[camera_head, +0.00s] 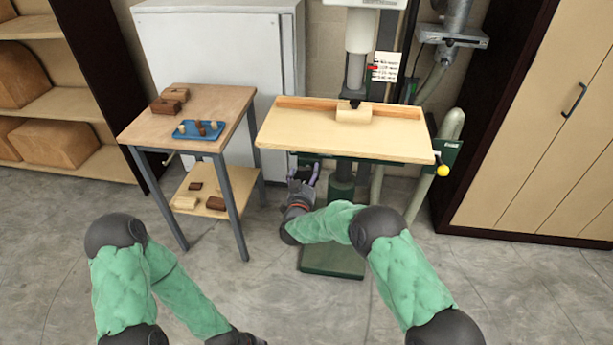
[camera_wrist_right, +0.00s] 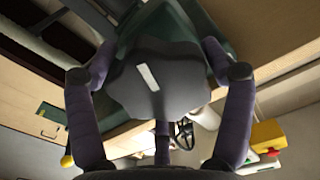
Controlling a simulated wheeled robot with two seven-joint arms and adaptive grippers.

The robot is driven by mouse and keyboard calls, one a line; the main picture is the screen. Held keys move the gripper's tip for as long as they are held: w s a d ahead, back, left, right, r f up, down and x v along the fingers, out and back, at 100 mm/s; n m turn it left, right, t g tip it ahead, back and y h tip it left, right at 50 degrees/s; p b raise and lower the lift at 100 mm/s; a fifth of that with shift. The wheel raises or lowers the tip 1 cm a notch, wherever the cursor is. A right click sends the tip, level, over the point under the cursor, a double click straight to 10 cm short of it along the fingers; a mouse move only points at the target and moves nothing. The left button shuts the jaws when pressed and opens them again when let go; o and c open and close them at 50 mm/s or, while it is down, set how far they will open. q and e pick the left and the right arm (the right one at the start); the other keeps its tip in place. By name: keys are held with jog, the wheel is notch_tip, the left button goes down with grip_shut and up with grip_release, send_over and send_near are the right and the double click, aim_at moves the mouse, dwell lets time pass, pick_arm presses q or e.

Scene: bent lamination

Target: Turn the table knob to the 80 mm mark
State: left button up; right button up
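A dark grey rounded knob (camera_wrist_right: 155,85) with a white mark line fills the middle of the right wrist view. My right gripper (camera_head: 304,172) is below the table's front edge, pointing up. No millimetre scale is readable. My left arm reaches to the bottom edge of the head view, and its gripper is out of frame.
A side table (camera_head: 233,105) with a blue tray (camera_head: 198,137) and wooden blocks stands left of the machine. A yellow ball handle (camera_head: 443,170) sticks out at the machine table's right. The green machine base (camera_head: 332,262) is on the floor. Open floor lies in front.

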jog(key=shift+n, duration=0.4)
